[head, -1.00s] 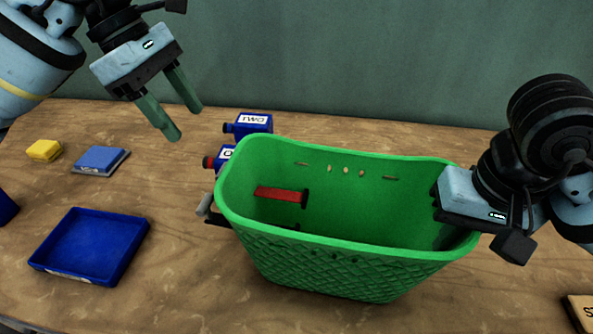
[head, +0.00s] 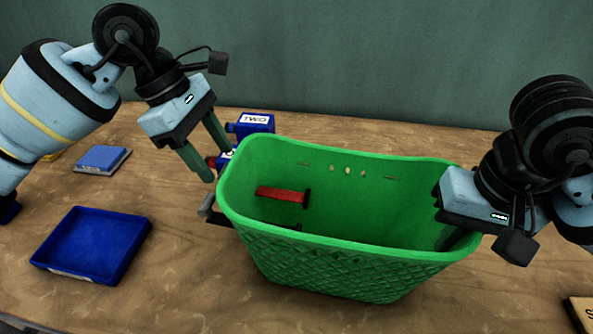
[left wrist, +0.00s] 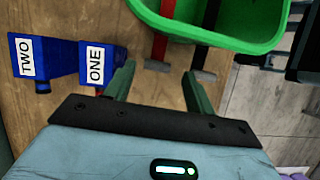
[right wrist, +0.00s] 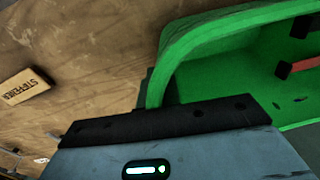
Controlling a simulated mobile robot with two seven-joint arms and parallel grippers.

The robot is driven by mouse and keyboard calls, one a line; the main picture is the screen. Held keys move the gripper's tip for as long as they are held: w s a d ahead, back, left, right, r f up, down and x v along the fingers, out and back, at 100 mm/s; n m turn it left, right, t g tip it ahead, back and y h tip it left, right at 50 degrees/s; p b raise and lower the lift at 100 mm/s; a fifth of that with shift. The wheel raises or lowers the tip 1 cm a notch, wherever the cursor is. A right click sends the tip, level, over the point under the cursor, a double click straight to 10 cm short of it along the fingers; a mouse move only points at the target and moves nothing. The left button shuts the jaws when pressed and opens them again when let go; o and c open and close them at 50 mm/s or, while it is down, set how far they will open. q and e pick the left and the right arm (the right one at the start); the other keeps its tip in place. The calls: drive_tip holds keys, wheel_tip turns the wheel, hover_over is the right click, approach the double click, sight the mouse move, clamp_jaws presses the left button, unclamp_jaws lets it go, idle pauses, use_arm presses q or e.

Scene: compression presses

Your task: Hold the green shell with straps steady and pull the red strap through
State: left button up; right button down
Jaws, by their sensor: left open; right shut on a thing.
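The green shell (head: 345,262) is an open basket standing upright on the table; its rim also shows in the left wrist view (left wrist: 215,42). The red strap (head: 281,194) shows inside its left wall with a dark end piece, and a red length (left wrist: 159,47) hangs outside in the left wrist view. A black strap (left wrist: 202,62) hangs beside it, with a grey end. My left gripper (head: 212,165) is open and empty, just left of the shell and above the strap ends. My right gripper (right wrist: 150,95) is shut on the shell's right rim; its fingertips are mostly hidden.
Blue blocks labelled TWO (head: 255,122) and ONE (left wrist: 97,66) stand behind and left of the shell, close to my left gripper. A blue tray (head: 93,245) and a blue pad (head: 102,158) lie at left. A wooden STIFFENER block (right wrist: 24,87) lies at right.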

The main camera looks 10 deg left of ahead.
sight(223, 170)
use_arm(q)
drive_tip(key=shift+x, duration=2.2)
drive_tip(key=c, duration=1.1)
